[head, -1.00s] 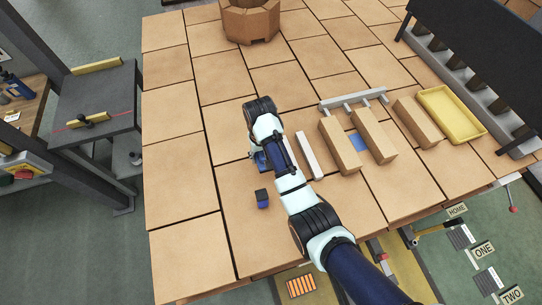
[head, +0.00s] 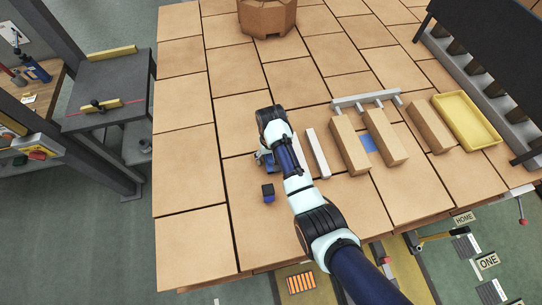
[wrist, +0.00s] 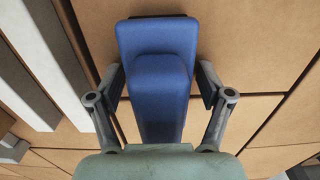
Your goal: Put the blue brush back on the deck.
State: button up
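The blue brush (wrist: 157,38) fills the middle of the wrist view, with a wide flat part and a narrower part nearer the camera. My gripper (wrist: 159,80) has one finger against each side of it and appears shut on it. In the head view my gripper (head: 267,161) is low over the left-middle of the tan deck (head: 190,180), left of a pale rail. Most of the brush is hidden by my arm there. Whether the brush touches the deck cannot be told.
A small black-and-blue block (head: 268,192) lies close in front of my gripper. Right are the pale rail (head: 318,153), several tan bricks (head: 349,146), a blue patch (head: 368,143) and a yellow tray (head: 467,122). A brown planter-like ring (head: 267,18) stands behind. The deck's left side is clear.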

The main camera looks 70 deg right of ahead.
jog(key=shift+r, duration=0.15)
notch_tip(320, 180, up, 12)
jog(key=p, duration=0.2)
jog(key=shift+r+p, duration=0.1)
jog(key=shift+p, duration=0.25)
jog(key=w+a+r+n+t+h, duration=0.1)
jog(key=w+a+r+n+t, duration=0.2)
jog(key=w+a, duration=0.5)
jog(key=w+a+r+n+t+h, duration=0.1)
jog(key=w+a+r+n+t, duration=0.2)
jog(key=a, duration=0.8)
jog(key=s+a+r+n+t+y, duration=0.1)
jog(key=a+r+n+t, duration=0.1)
jog(key=a+r, duration=0.4)
jog(key=s+a+r+n+t+y, duration=0.1)
jog(key=a+r+n+t, duration=0.2)
jog(key=a, duration=1.1)
notch_tip(320, 180, up, 3)
jog(key=shift+s+a+r+t, duration=0.1)
jog(key=shift+s+a+t, duration=0.15)
jog(key=shift+t, duration=0.65)
